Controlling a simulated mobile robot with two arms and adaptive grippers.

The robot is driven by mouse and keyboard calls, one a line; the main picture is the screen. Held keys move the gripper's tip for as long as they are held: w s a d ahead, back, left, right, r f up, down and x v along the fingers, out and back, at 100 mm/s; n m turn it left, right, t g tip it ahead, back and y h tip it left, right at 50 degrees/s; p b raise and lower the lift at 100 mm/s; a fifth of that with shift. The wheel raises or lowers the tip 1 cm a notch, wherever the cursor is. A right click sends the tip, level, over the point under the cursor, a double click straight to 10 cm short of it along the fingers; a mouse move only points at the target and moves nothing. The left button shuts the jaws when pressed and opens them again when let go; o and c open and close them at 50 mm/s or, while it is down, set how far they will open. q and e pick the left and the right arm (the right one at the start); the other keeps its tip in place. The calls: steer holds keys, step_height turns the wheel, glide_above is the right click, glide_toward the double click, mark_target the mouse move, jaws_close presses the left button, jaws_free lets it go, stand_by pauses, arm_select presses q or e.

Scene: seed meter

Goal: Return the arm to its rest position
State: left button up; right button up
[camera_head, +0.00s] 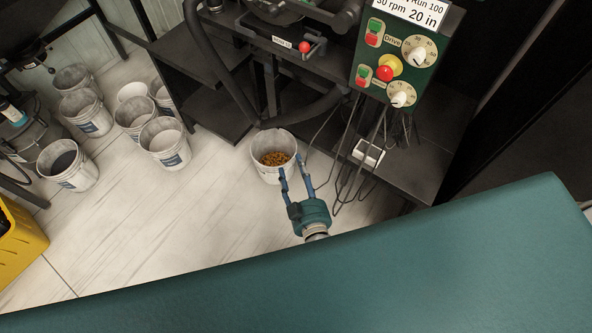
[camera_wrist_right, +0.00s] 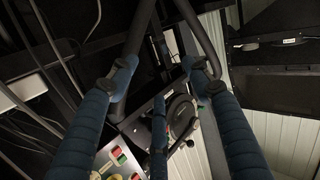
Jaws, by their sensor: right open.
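My right gripper (camera_head: 296,174) is open and empty in the head view, its two blue fingers apart and pointing up the picture. Its tips overlap the lower right edge of a white bucket (camera_head: 264,172) holding orange-brown material; I cannot tell whether they touch. The right wrist view shows the open fingers (camera_wrist_right: 160,78) with nothing between them, facing dark machine parts and a black hose. My left gripper is not in view.
A green control panel (camera_head: 392,62) and a dark shelf (camera_head: 425,160) with hanging cables stand right of the bucket. Several white buckets (camera_head: 165,143) are on the floor at left. A yellow crate (camera_head: 20,243) is at the left edge. Pale floor (camera_head: 150,230) is clear between.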

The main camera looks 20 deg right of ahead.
steer(key=s+d+f+n+g+y, duration=0.1)
steer(key=s+f+g, duration=0.3)
steer(key=s+f, duration=0.65)
steer(key=s+d+f+n+g+y, duration=0.1)
steer(key=s+f+g, duration=0.45)
steer(key=f, duration=0.85)
steer(key=s+d+f+g, duration=0.2)
steer(key=s+d+f, duration=0.1)
steer(key=s, duration=0.5)
steer(key=s+d+f+m+g+h, duration=0.1)
steer(key=s+d+f+g, duration=0.1)
steer(key=s, duration=0.6)
steer(key=s+d+f+g, duration=0.2)
steer(key=s+d+f, duration=0.2)
steer(key=s, duration=0.4)
steer(key=shift+s+d+f+h, duration=0.3)
steer(key=shift+d+f+h, duration=0.05)
steer(key=shift+h, duration=0.05)
